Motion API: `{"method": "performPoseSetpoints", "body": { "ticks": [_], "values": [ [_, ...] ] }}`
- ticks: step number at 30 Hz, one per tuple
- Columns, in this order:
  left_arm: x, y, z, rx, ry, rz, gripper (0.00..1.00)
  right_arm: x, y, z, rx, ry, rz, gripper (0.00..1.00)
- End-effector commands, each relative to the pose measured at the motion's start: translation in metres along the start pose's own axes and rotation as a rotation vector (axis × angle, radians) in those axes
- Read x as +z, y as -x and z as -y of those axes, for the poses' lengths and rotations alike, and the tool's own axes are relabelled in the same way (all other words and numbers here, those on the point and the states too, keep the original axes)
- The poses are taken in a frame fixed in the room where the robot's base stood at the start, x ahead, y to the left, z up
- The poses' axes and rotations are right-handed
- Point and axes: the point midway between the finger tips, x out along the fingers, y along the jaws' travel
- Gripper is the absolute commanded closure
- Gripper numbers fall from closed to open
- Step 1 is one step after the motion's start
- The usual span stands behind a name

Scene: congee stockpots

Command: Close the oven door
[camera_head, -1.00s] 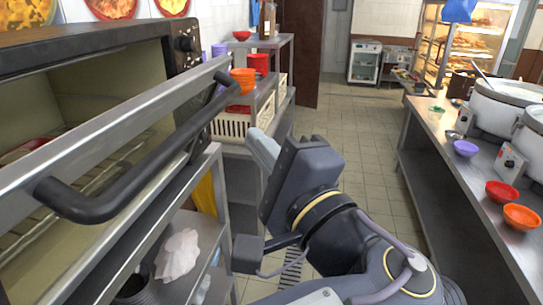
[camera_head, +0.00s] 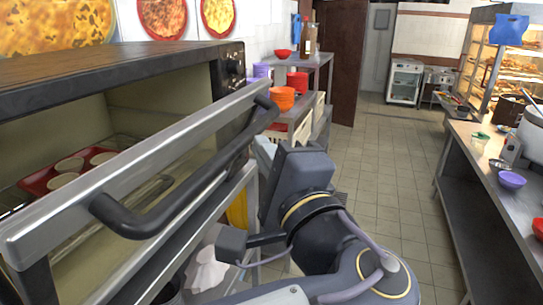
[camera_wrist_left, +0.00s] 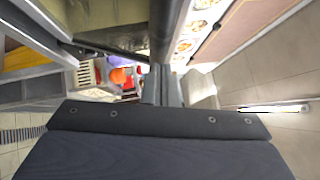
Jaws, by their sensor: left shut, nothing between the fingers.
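The oven (camera_head: 165,62) stands at the left. Its door (camera_head: 60,225) is partly open, with a gap that shows the inside. A black bar handle (camera_head: 190,190) runs along the door's outer face. My left gripper (camera_head: 264,148) is shut and empty, on the outer side of the door near the handle's far end. I cannot tell whether it touches the door. Its closed fingers (camera_wrist_left: 162,85) show in the left wrist view. My right gripper is not in view.
Inside the oven is a red tray (camera_head: 45,180) with several round pieces. A shelf with orange bowls (camera_head: 284,98) and a cream crate (camera_head: 290,135) stands beyond the oven. A counter (camera_head: 465,150) lies at the right. The tiled floor (camera_head: 385,170) between is clear.

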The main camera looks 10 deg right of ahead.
Motion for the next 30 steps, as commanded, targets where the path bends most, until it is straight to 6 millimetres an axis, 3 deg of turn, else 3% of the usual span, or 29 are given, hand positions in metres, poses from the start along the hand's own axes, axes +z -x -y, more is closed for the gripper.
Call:
{"method": "performPoseSetpoints", "body": {
  "ticks": [9,18,30],
  "values": [
    [0.04,-0.039,0.029,0.139,0.143,0.005,1.0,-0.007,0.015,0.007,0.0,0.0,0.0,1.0],
    [0.076,-0.075,0.038,0.253,0.253,0.005,1.0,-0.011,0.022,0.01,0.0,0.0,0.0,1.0],
    [0.096,-0.095,0.04,0.249,0.249,0.004,1.0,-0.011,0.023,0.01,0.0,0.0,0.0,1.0]
  ]
}}
